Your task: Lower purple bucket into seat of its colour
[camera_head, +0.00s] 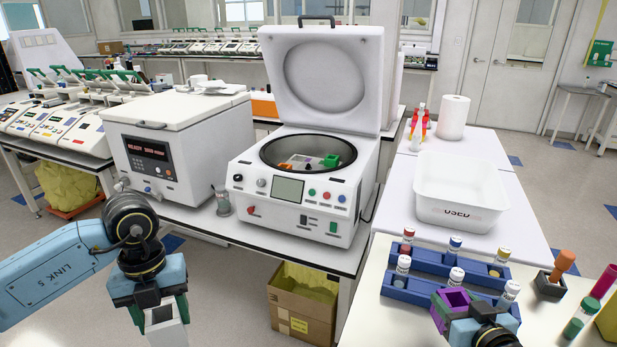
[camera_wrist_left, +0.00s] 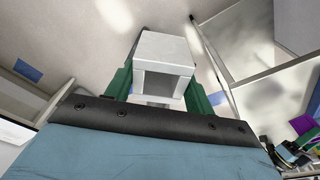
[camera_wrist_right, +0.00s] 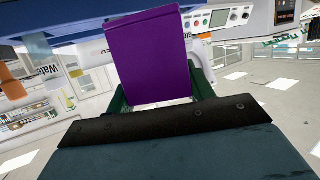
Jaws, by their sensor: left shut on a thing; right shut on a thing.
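My right gripper (camera_head: 452,318) is shut on the purple bucket (camera_head: 455,297), a square open-topped box, near the blue tube rack at the lower right. The bucket fills the top middle of the right wrist view (camera_wrist_right: 150,58). My left gripper (camera_head: 150,298) is shut on a white bucket (camera_head: 162,318), which also shows in the left wrist view (camera_wrist_left: 165,50). It is at the lower left, in front of the bench. The open centrifuge (camera_head: 300,185) stands in the middle, lid up. In its bowl I see orange, white and green parts; a purple seat cannot be made out.
A blue rack (camera_head: 428,262) with several capped tubes stands at the right. Behind it is a white bin (camera_head: 462,192) marked USED. A closed white machine (camera_head: 180,145) stands left of the centrifuge. A cardboard box (camera_head: 302,308) sits under the bench.

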